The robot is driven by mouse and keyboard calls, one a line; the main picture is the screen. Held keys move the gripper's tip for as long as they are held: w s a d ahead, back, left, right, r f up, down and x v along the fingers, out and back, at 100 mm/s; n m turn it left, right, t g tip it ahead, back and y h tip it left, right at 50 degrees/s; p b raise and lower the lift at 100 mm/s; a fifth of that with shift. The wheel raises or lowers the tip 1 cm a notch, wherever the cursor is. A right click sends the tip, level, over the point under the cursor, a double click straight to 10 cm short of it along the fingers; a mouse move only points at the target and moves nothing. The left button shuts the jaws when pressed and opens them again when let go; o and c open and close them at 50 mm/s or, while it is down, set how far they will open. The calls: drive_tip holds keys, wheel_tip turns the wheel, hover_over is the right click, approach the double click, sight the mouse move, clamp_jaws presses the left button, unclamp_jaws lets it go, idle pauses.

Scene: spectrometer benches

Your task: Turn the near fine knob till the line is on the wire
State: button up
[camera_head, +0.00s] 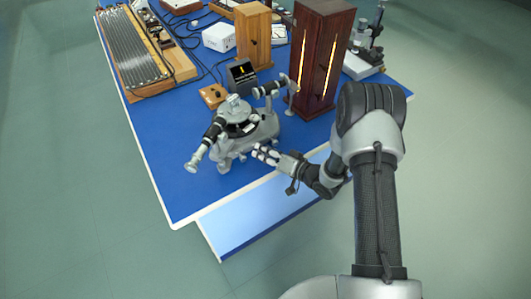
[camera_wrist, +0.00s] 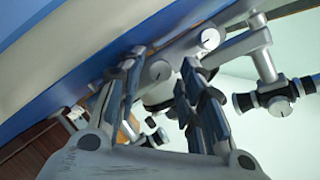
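The grey and black spectrometer (camera_head: 240,128) stands on the blue bench top near its front edge, with one tube pointing to the front left. My gripper (camera_head: 262,151) is at the spectrometer's near right side, low by its base. In the wrist view my gripper (camera_wrist: 162,66) has its two fingers apart. A round grey knob (camera_wrist: 158,71) with a dark mark shows between the fingertips; I cannot tell whether they touch it. A second grey knob (camera_wrist: 209,39) is just right of the fingers. A small dark screen (camera_head: 241,75) behind the spectrometer shows a yellow mark, too small to read.
A tall dark-red wooden box (camera_head: 317,60) with glowing slits stands right of the spectrometer. A small orange-brown box (camera_head: 213,95) lies behind it. A long coil apparatus (camera_head: 137,50) is at the back left. The blue top is bare at front left.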

drive_tip(key=shift+f, duration=0.1)
drive_tip(key=v, duration=0.8)
idle(0.7)
